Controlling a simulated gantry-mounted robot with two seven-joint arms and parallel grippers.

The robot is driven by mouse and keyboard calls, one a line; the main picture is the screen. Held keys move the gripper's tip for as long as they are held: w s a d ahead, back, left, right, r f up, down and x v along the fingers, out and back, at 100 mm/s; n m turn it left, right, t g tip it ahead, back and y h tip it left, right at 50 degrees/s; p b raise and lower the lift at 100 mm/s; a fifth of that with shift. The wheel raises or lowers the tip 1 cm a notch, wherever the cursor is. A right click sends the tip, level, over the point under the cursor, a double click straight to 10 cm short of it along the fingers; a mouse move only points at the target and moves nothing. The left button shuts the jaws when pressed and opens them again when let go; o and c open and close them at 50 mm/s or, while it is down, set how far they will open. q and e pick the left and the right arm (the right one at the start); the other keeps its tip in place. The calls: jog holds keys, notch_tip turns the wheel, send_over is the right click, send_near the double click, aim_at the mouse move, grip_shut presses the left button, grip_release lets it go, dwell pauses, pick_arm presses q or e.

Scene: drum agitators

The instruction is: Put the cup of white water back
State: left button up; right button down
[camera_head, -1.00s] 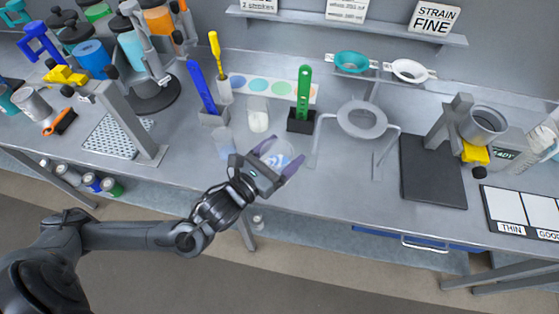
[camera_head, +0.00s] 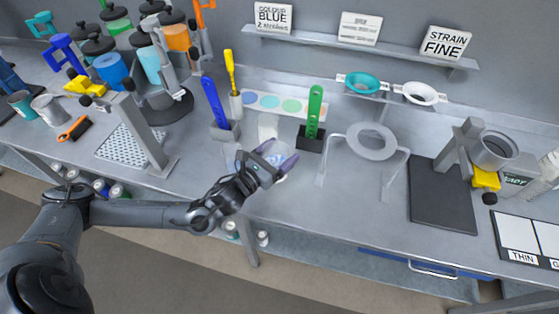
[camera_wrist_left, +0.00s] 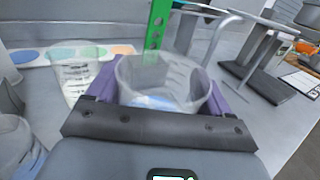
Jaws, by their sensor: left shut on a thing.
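My left gripper (camera_head: 272,162) is shut around a clear cup (camera_wrist_left: 162,82) above the bench. The cup looks upright between the purple fingers, with a little pale bluish-white liquid low in it. In the head view the fingers partly cover this cup (camera_head: 276,156). A second clear cup (camera_wrist_left: 76,78) with whitish contents and markings stands just behind and left of the gripper; it also shows in the head view (camera_head: 267,125). Part of another clear cup (camera_wrist_left: 14,148) shows at the left edge of the wrist view. My right gripper is not in view.
A green slotted strip in a black stand (camera_head: 311,139) is close behind and right of the gripper. A blue strip stand (camera_head: 224,131) is to the left. A grey ring stand (camera_head: 372,141) is to the right. A colour-dot card (camera_head: 290,105) lies behind.

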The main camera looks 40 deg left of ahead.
aim_at(282, 158)
pick_arm(q)
jog(key=shift+w+a+f, duration=0.3)
jog(key=shift+w+f, duration=0.1)
jog(key=shift+f+b, duration=0.35)
jog(key=shift+f, duration=1.5)
jog(key=shift+f, duration=0.1)
jog(key=o, duration=1.2)
jog(key=shift+f, duration=0.1)
jog(key=shift+r, duration=0.2)
jog(key=s, duration=0.8)
jog(key=s+p, duration=0.1)
jog(key=s, duration=0.3)
jog(key=shift+a, duration=0.3)
